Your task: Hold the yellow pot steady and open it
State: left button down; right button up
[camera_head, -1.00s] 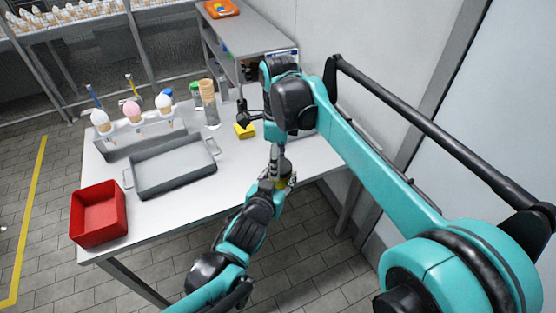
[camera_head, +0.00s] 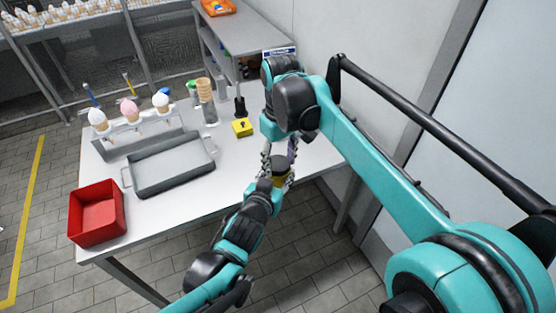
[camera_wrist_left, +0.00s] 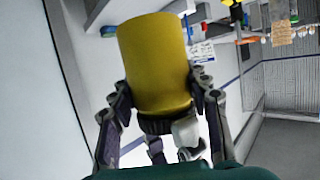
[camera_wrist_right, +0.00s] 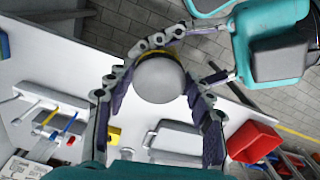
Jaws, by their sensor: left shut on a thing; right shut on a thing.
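The yellow pot (camera_head: 279,182) is held near the table's front right edge in the head view. In the left wrist view the pot (camera_wrist_left: 155,65) is a plain yellow cylinder between the fingers of my left gripper (camera_wrist_left: 158,108), with a dark band at its lower end. My left gripper also shows in the head view (camera_head: 276,176), shut on the pot. My right gripper (camera_wrist_right: 158,95) is close above it, fingers around a pale round end (camera_wrist_right: 160,80) with a yellow rim behind. Whether that end is a separate lid is unclear. The right fingertips are partly hidden in the head view.
A yellow block (camera_head: 243,128) sits on the white table (camera_head: 225,170), with a black upright object (camera_head: 240,107) behind it. A grey tray (camera_head: 172,168), a red bin (camera_head: 97,212) and a cone rack (camera_head: 140,132) stand left. The wall is close on the right.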

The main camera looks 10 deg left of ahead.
jog(key=n, duration=0.7)
jog(key=shift+w, duration=0.25)
jog(key=n, duration=0.7)
jog(key=shift+w, duration=0.1)
jog(key=shift+r, duration=0.25)
jog(key=shift+d+r, duration=0.1)
jog(key=shift+r, duration=0.8)
